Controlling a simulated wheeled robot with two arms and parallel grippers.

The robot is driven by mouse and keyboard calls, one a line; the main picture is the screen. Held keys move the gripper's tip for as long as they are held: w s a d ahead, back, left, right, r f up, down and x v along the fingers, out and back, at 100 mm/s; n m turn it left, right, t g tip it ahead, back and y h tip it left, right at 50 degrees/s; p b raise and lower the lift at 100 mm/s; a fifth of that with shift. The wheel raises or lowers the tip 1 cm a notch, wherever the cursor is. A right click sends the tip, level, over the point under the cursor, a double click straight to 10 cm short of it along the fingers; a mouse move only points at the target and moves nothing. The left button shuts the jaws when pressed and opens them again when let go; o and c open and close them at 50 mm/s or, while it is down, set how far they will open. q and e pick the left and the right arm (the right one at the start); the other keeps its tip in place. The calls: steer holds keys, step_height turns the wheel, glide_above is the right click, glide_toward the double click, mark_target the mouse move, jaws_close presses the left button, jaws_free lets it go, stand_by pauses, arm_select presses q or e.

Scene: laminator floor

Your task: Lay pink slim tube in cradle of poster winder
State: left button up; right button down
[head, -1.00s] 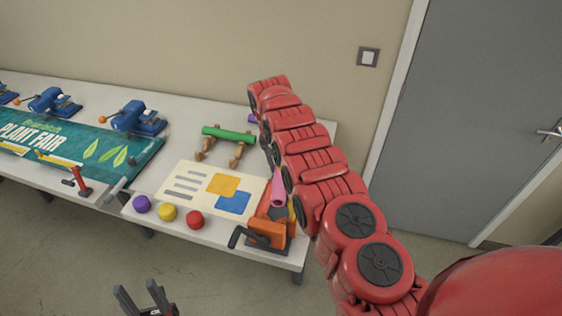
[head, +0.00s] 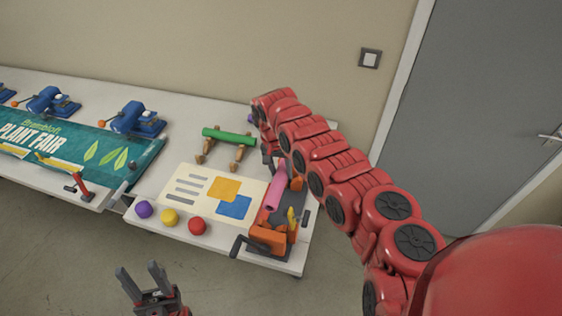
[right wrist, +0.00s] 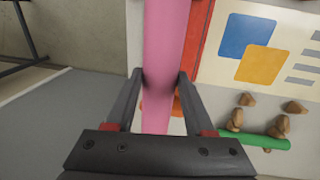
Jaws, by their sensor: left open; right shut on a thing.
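The pink slim tube (head: 276,188) is held by my right gripper (head: 272,162) above the right end of the table, over or beside the poster winder. The right wrist view shows the tube (right wrist: 165,60) between the two fingers of the gripper (right wrist: 161,95). The poster winder (head: 268,238), with orange end parts, a dark base and a crank at its left, stands at the table's front right corner. Whether the tube touches the cradle cannot be told. My left gripper (head: 146,283) is open and empty in front of the table, low in the head view.
A green tube (head: 230,135) rests on wooden supports behind the poster sheet (head: 205,188). Purple, yellow and red balls (head: 197,226) line the front edge. Blue devices (head: 138,118) and the Plant Fair banner (head: 60,145) lie to the left. The winder is close to the table's edge.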

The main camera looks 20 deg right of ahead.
steer(key=shift+w+d+f, duration=0.1)
steer(key=shift+w+f, duration=0.05)
steer(key=shift+f, duration=0.8)
steer(key=shift+s+f+b, duration=0.25)
steer(key=shift+f+b, duration=0.45)
steer(key=shift+b, duration=0.35)
step_height(320, 180, down, 10)
steer(key=b, duration=0.9)
steer(key=shift+w+f, duration=0.15)
steer(key=shift+f, duration=0.05)
steer(key=shift+c, duration=1)
jaws_free()
